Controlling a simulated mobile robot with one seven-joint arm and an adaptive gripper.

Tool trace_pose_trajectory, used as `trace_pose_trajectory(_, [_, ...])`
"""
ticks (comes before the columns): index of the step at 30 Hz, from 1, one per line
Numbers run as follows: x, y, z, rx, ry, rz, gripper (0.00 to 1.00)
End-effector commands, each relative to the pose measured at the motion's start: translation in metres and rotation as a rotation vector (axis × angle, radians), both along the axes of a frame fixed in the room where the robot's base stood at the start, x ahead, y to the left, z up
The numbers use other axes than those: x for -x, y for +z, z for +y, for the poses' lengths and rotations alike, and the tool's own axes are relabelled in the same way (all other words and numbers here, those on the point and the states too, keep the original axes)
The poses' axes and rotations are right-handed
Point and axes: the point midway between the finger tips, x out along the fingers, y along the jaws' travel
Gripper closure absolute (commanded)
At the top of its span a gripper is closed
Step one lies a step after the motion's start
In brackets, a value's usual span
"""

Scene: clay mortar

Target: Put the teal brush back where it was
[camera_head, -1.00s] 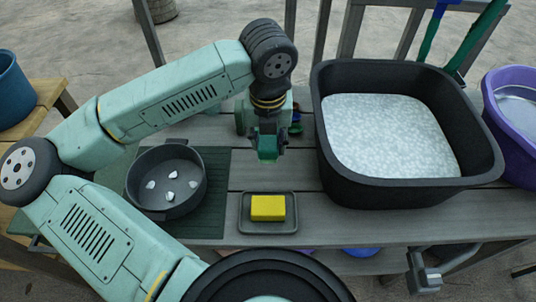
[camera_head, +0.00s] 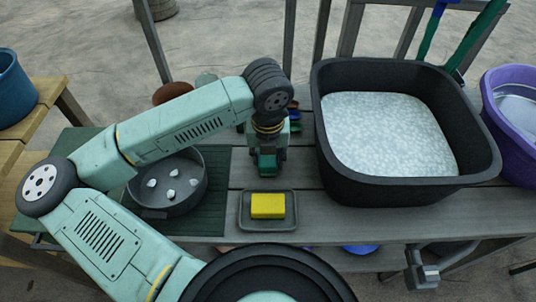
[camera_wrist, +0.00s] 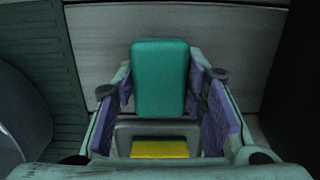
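The teal brush (camera_head: 266,166) is upright under my gripper (camera_head: 267,152), just behind the tray with the yellow block. In the wrist view the brush (camera_wrist: 160,80) shows as a teal rounded block between the purple finger pads, which lie against its two sides. My gripper is shut on it. Its lower end is hidden, so I cannot tell whether it touches the bench. The small dark tray (camera_head: 246,222) holds the yellow block (camera_head: 268,206); both show in the wrist view below the brush.
A large black tub (camera_head: 480,165) with pale contents stands to the right, beside a purple tub (camera_head: 520,130). A dark bowl (camera_head: 165,205) with several pale pieces sits on a green mat (camera_head: 222,180) to the left. Small coloured items lie behind my gripper (camera_head: 294,115).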

Motion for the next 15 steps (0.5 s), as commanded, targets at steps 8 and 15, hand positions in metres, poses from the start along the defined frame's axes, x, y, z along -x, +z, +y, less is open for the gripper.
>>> trace_pose_trajectory(8, [0.0000,0.0007,-0.0001,0.000,0.000,0.000,0.42])
trace_pose_trajectory(15, [0.0000,0.0008,0.0000,0.000,0.000,0.000,0.42])
